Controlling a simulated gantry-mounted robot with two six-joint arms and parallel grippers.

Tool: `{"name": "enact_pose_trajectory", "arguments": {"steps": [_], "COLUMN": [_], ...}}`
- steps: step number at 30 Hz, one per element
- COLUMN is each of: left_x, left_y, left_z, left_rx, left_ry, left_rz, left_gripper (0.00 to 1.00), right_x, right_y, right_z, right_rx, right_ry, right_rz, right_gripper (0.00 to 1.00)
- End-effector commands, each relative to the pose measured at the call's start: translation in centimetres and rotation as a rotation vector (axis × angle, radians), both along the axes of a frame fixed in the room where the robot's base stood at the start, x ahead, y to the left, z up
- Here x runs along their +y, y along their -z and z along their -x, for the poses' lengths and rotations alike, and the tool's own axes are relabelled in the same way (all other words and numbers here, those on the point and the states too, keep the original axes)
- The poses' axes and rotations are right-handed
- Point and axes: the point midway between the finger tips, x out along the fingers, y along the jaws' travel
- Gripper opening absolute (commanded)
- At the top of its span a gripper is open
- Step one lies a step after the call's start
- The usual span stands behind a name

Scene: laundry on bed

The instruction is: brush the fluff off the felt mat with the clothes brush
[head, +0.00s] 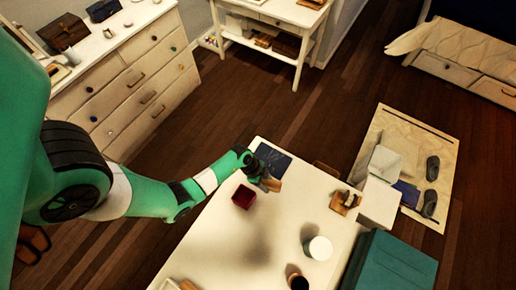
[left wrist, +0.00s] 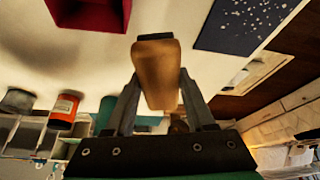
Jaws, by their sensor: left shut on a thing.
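The dark blue felt mat (head: 275,158) lies flat at the far end of the white table. In the left wrist view the mat (left wrist: 226,36) shows at upper right, with white fluff (left wrist: 250,12) scattered over it. My left gripper (head: 262,180) is at the near edge of the mat in the head view. It is shut on the clothes brush (head: 272,184), a brown wooden piece with a dark end, seen larger in the left wrist view (left wrist: 157,72). There the brush appears beside the mat; I cannot tell whether it touches the table. My right gripper is not in view.
A red open box (head: 242,197) stands just left of the gripper. A white round container (head: 318,248), a dark cup (head: 298,281) and a brown wooden item (head: 345,200) stand farther right and nearer. The table's middle is clear. A teal box (head: 392,265) is at right.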

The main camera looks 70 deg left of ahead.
Motion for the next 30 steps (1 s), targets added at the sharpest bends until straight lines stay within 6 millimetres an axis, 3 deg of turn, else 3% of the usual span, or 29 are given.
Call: {"name": "enact_pose_trajectory", "arguments": {"steps": [1, 6, 12, 16, 23, 30], "left_x": [2.1, 8.6, 13.8, 15.1, 15.2, 15.1], "left_y": [-0.5, 0.0, 0.0, 0.1, 0.5, 2.1], "left_z": [-0.8, -1.8, -0.9, -0.4, -0.3, -0.3], "left_rx": [0.001, 0.007, 0.023, 0.029, 0.03, 0.031], "left_ry": [-0.058, -0.241, -0.394, -0.435, -0.44, -0.438], "left_rz": [0.001, -0.005, -0.02, -0.026, -0.026, -0.025], "left_gripper": [0.1, 0.1, 0.1, 0.1, 0.1, 0.1], "right_x": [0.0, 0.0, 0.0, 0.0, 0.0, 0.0], "right_y": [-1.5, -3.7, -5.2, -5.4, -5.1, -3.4], "right_z": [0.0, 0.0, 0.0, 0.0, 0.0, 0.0], "right_rx": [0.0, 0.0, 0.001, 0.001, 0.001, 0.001], "right_ry": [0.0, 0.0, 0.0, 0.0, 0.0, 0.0], "right_rz": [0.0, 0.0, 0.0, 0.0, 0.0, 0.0], "right_gripper": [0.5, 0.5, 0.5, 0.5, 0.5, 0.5]}}
